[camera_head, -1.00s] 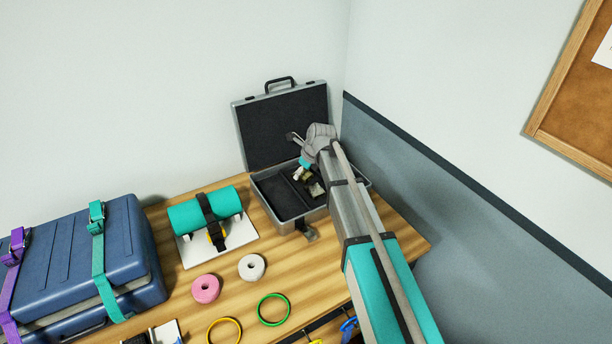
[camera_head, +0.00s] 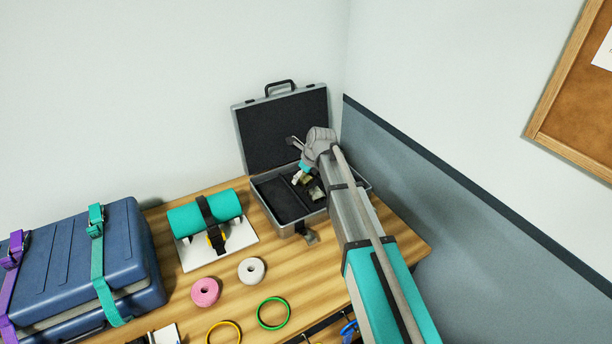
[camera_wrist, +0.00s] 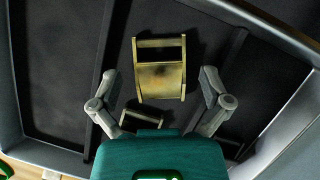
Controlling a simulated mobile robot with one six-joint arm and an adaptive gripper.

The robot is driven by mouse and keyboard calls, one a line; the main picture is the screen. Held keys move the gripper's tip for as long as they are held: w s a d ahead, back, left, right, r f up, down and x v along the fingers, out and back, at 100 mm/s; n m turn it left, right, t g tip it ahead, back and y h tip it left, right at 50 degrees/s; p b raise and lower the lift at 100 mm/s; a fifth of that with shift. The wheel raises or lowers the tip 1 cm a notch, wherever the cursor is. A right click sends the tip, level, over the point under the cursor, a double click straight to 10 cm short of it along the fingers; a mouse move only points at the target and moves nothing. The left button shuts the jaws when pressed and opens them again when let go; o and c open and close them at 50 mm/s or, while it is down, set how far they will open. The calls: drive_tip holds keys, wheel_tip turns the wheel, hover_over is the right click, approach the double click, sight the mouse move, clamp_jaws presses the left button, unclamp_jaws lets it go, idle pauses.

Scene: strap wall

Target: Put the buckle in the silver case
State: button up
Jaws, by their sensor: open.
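The silver case (camera_head: 283,130) stands open at the back of the wooden table, its lid leaning up and its dark lining showing. In the wrist view a brass-coloured buckle (camera_wrist: 160,80) lies on the dark lining inside a compartment of the case. My gripper (camera_wrist: 160,74) is open above it, with one finger on each side of the buckle and visible gaps to both. A second brass-coloured piece (camera_wrist: 143,116) shows partly, behind the teal gripper body. In the head view my arm hides the right part of the case.
A blue suitcase (camera_head: 130,255) with straps stands at the left. A teal roll (camera_head: 180,217) strapped on a white board lies left of the case. Pink (camera_head: 205,292) and white (camera_head: 251,270) rolls and a green ring (camera_head: 273,313) lie in front. A wall closes off the right.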

sight(305, 177)
drive_tip(key=shift+r, duration=0.2)
drive_tip(key=p+v, duration=1.1)
drive_tip(key=v, duration=0.1)
idle(0.5)
drive_tip(key=shift+w, duration=0.1)
idle(0.6)
